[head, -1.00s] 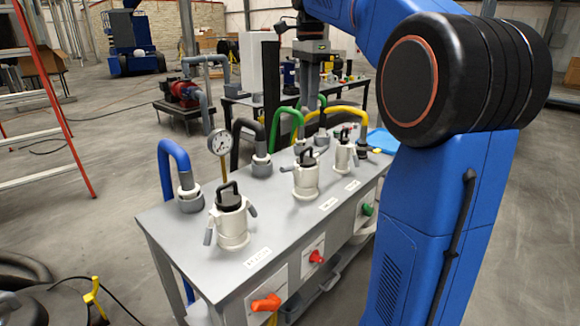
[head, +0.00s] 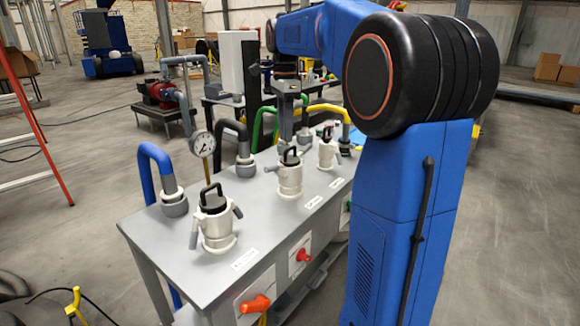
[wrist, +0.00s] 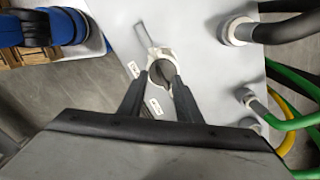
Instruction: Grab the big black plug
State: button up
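Three white couplings with black handled plugs stand in a row on the grey bench. The front plug (head: 211,200) looks largest in the head view. The middle plug (head: 291,157) and the far plug (head: 327,133) are behind it. My gripper (head: 287,138) points down near the middle plug in the head view. In the wrist view my gripper (wrist: 160,80) is open, its two dark fingers apart. A white coupling (wrist: 160,54) shows between and beyond the fingertips, with a dark plug (wrist: 159,70) partly hidden by them. I cannot tell if they touch it.
The bench top (head: 180,232) carries a pressure gauge (head: 202,144) and blue (head: 152,165), black (head: 236,130), green and yellow hoses. Red-orange valve handles (head: 255,304) stick out of the bench front. A red ladder (head: 40,130) stands at the left.

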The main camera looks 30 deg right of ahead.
aim_at(286, 150)
jog(key=shift+s+a+f, duration=0.1)
jog(key=shift+s+f, duration=0.05)
jog(key=shift+f, duration=1.4)
jog(key=shift+s+a+f, duration=0.1)
jog(key=shift+f, duration=1.45)
jog(key=shift+c, duration=0.3)
grip_shut()
